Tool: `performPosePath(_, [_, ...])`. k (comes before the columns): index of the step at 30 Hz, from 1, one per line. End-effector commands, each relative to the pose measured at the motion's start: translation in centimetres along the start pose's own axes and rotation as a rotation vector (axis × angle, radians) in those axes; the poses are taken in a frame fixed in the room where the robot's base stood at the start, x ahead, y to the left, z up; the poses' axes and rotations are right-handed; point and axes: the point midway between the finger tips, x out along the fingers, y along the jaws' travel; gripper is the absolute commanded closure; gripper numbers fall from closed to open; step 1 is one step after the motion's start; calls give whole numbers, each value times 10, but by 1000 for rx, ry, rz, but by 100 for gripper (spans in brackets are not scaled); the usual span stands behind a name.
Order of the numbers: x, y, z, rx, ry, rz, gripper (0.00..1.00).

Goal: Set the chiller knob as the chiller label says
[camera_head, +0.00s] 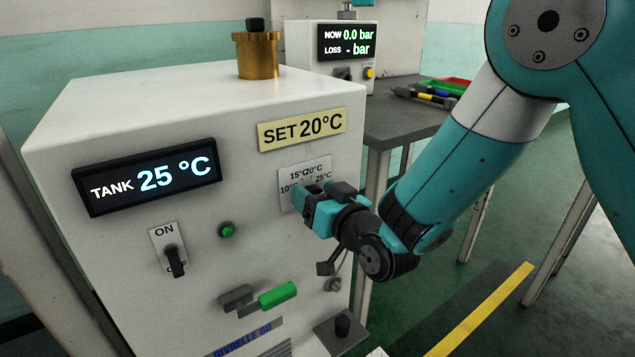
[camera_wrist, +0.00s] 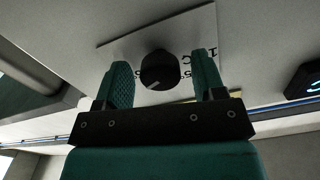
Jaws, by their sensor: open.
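The chiller (camera_head: 110,115) is a white cabinet with a yellow label (camera_head: 302,129) reading "SET 20°C". Its dark display (camera_head: 148,177) reads "TANK 25 °C". Below the label is a white dial plate (camera_head: 305,168) with 10, 15, 20 and 25 °C marks, partly covered by my gripper (camera_head: 322,197). In the wrist view the dark round chiller knob (camera_wrist: 160,70) stands between the two open teal fingers of my gripper (camera_wrist: 163,82), with a gap on each side. A pale pointer line shows on the knob's face. Which mark it points at cannot be told.
Left of the gripper are a switch (camera_head: 173,261) marked ON, a green button (camera_head: 226,230) and a green-handled valve (camera_head: 277,295). A brass fitting (camera_head: 257,55) stands on top. Behind is a grey bench (camera_head: 410,122) with a pressure unit and tools.

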Motion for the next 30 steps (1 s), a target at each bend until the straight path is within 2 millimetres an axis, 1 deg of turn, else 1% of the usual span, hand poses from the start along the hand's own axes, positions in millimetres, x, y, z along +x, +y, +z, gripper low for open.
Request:
performPosePath(8, [1, 0, 0, 0, 0, 0, 37])
performPosePath(9, [1, 0, 0, 0, 0, 0, 41])
performPosePath(11, [1, 0, 0, 0, 0, 0, 55])
performPosePath(12, [1, 0, 0, 0, 0, 0, 64])
performPosePath(15, [1, 0, 0, 0, 0, 1, 86])
performPosePath(16, [1, 0, 0, 0, 0, 1, 86])
performPosePath(17, [-1, 8, 0, 5, 0, 10, 86])
performPosePath(18, [0, 3, 0, 1, 0, 2, 86])
performPosePath(19, [0, 2, 0, -1, 0, 1, 86])
performPosePath(25, [1, 2, 1, -36, 1, 3, 86])
performPosePath(30, [1, 1, 2, -121, 3, 2, 86])
